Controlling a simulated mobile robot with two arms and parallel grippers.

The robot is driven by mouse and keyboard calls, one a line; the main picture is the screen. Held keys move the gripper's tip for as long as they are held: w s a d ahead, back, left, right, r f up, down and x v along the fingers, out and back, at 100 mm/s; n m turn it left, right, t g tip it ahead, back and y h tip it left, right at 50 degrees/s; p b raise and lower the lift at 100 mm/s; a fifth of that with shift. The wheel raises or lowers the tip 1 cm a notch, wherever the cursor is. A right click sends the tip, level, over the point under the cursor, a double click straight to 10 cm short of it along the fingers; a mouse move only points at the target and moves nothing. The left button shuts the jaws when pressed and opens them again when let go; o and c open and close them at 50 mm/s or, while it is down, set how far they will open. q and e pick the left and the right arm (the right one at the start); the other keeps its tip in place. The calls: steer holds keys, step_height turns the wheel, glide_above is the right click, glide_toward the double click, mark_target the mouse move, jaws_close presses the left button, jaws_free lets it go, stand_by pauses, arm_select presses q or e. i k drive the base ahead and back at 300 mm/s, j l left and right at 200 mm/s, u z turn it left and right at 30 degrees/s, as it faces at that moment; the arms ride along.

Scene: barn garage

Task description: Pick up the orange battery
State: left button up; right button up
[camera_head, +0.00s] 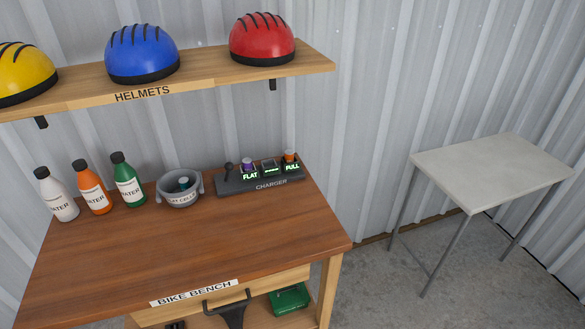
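The orange battery (289,155) stands in the rightmost slot of the dark charger (235,187), above a lit label reading FULL. The charger lies at the back right of the wooden bike bench (200,240). A purple battery (248,163) stands in the slot lit FLAT. The slot between them looks empty of a battery and has a small green lit label. A dark lever (228,171) rises at the charger's left end. Neither of my grippers is in view, and nothing touches the orange battery.
A grey bowl (178,200) holding a teal-topped item stands left of the charger. White (57,195), orange (93,188) and green (127,181) bottles stand further left. A shelf (200,85) with helmets hangs above. The bench front is clear. A bare grey table (490,165) stands right.

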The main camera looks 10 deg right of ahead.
mark_target(289, 154)
steer(key=u, duration=1.05)
steer(key=l+u, duration=0.4)
steer(key=l, duration=0.15)
steer(key=l+u, duration=0.35)
steer(key=l, duration=0.2)
steer(key=k+l+u, duration=0.1)
steer(key=l+u, duration=0.3)
steer(key=k+l+u, duration=0.2)
steer(key=l+u, duration=0.15)
steer(key=l, duration=0.2)
